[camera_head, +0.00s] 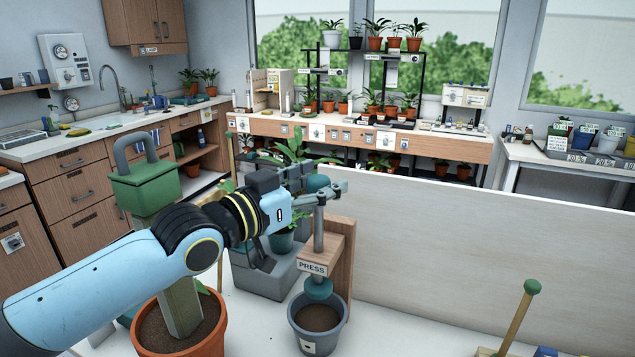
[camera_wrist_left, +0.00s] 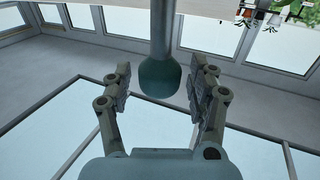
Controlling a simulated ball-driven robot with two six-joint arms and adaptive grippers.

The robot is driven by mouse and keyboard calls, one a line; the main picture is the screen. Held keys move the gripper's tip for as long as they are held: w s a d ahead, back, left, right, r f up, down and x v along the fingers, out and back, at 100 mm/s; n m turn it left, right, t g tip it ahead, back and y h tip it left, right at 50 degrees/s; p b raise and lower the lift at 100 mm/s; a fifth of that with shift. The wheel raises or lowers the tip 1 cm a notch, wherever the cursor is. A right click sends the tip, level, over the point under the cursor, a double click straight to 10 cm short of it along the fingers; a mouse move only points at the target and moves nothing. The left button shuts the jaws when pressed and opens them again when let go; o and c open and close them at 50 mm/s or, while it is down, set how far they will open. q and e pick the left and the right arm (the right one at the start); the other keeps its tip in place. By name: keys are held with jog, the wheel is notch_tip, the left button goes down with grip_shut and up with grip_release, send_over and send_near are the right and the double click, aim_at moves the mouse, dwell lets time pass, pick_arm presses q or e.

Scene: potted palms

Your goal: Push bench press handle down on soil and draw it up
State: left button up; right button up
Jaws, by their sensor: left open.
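The bench press is a wooden stand (camera_head: 341,250) labelled PRESS, with a grey vertical rod (camera_head: 319,232). Its teal foot (camera_head: 318,288) hangs over dark soil (camera_head: 317,318) in a grey pot (camera_head: 299,337). The teal handle knob (camera_head: 316,182) is at the top of the rod, partly hidden by my left gripper (camera_head: 322,187). In the left wrist view the knob (camera_wrist_left: 160,78) and its rod show between the spread fingers of my left gripper (camera_wrist_left: 164,85), with gaps on both sides. My left gripper is open. My right gripper is out of view.
A grey planter (camera_head: 265,275) stands behind my arm. A low pale panel (camera_head: 480,240) runs behind the bench. A green-knobbed stick (camera_head: 518,318) stands at right.

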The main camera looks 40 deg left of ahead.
pick_arm(q)
jog(key=shift+w, duration=0.1)
notch_tip(320, 180, up, 10)
jog(key=shift+f, duration=0.1)
dwell(0.3)
dwell(0.4)
